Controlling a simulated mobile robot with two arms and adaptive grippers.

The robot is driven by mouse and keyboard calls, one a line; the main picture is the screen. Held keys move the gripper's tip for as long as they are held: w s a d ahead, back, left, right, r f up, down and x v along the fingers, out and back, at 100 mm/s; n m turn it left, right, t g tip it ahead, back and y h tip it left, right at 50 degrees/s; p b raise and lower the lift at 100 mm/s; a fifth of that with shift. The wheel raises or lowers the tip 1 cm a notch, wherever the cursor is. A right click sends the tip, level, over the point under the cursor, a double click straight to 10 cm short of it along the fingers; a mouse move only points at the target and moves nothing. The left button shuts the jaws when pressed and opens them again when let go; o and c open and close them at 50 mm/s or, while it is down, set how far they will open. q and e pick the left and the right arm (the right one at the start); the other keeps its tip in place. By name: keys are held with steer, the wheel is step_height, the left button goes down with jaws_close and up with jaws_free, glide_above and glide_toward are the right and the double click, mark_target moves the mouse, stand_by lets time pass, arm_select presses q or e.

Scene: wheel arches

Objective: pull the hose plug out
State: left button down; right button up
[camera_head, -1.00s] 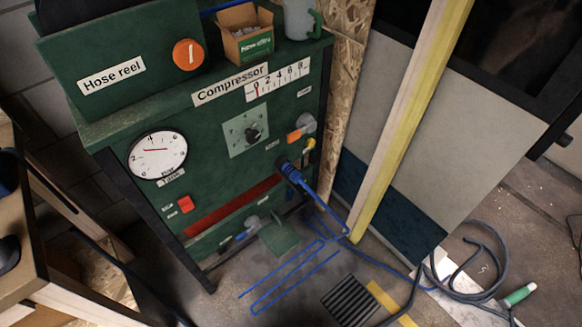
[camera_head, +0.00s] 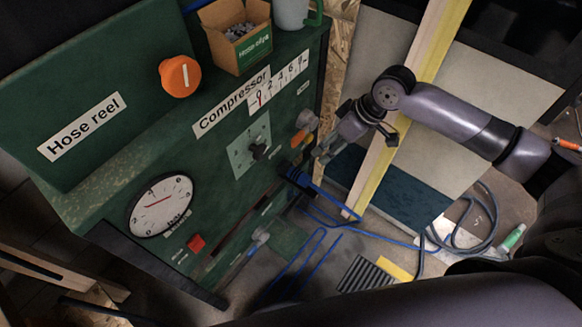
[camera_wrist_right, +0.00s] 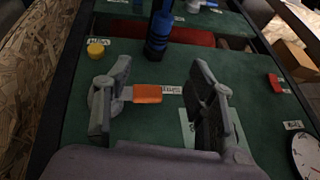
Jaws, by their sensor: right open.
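The blue hose plug (camera_head: 292,174) is in the lower right of the green compressor panel, with a blue hose running down from it. In the right wrist view the plug (camera_wrist_right: 158,38) stands at top centre, beyond the fingertips. My right gripper (camera_head: 325,152) is just right of the panel, close to the plug. In the right wrist view my right gripper (camera_wrist_right: 160,68) is open and empty, its fingers apart. An orange lever (camera_wrist_right: 147,93) shows between the fingers; I cannot tell whether they touch it. My left gripper is not in view.
A yellow knob (camera_wrist_right: 98,48) is left of the plug in the right wrist view. The panel also bears a gauge (camera_head: 160,205), a dial (camera_head: 257,152) and a red button (camera_head: 196,243). A wooden post (camera_head: 384,170) stands behind my right arm. Coiled hose (camera_head: 490,225) lies on the floor.

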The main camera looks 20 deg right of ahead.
glide_toward(301, 173)
steer(key=b+x, duration=0.1)
steer(key=x, duration=0.9)
steer(key=shift+a+f, duration=0.1)
steer(key=shift+f, duration=0.15)
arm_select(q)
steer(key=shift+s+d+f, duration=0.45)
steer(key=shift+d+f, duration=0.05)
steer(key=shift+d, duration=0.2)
arm_select(e)
steer(key=shift+c, duration=0.3)
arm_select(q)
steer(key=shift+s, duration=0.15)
arm_select(e)
jaws_close()
